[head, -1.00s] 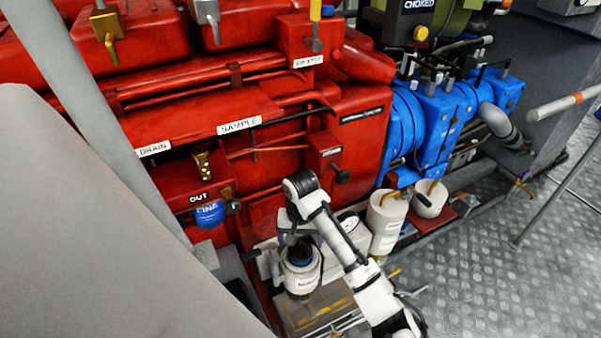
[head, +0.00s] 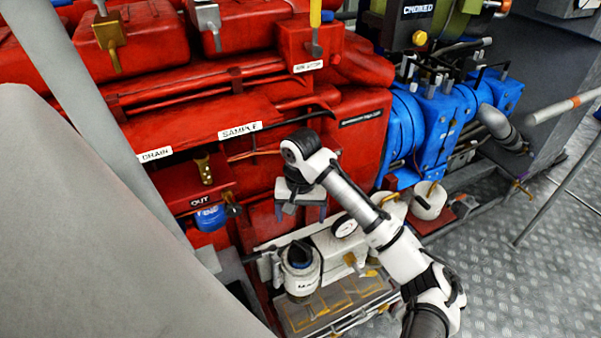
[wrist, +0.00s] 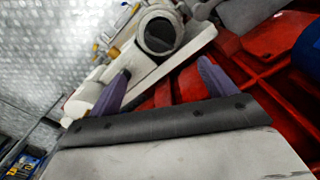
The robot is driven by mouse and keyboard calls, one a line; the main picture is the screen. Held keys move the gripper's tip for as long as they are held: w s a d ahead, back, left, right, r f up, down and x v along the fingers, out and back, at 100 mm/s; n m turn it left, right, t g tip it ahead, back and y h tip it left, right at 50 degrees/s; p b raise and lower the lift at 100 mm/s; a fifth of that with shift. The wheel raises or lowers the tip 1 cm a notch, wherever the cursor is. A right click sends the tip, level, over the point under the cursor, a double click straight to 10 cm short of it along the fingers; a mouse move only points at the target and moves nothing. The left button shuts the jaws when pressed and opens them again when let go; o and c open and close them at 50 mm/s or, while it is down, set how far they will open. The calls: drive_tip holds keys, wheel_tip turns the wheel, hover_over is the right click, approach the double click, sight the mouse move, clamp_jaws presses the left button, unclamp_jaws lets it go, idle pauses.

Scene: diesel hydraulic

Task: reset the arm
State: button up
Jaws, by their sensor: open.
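My white and grey arm reaches from the lower right of the head view, in front of the red engine (head: 180,110). My gripper (head: 299,217) points down with its two fingers apart and nothing between them. In the wrist view both purple-grey fingers (wrist: 160,85) are spread and empty. Beyond them are a white fixture with a round opening (wrist: 160,35) and red engine parts.
A tray (head: 335,305) with yellow items lies below the container. A gauge (head: 344,228) and a white canister (head: 428,200) stand close to my arm. The blue machine block (head: 430,125) is at right. A handrail (head: 565,107) crosses the far right. The tread-plate floor (head: 490,270) is clear.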

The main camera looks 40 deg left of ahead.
drive_tip(key=shift+r, duration=0.7)
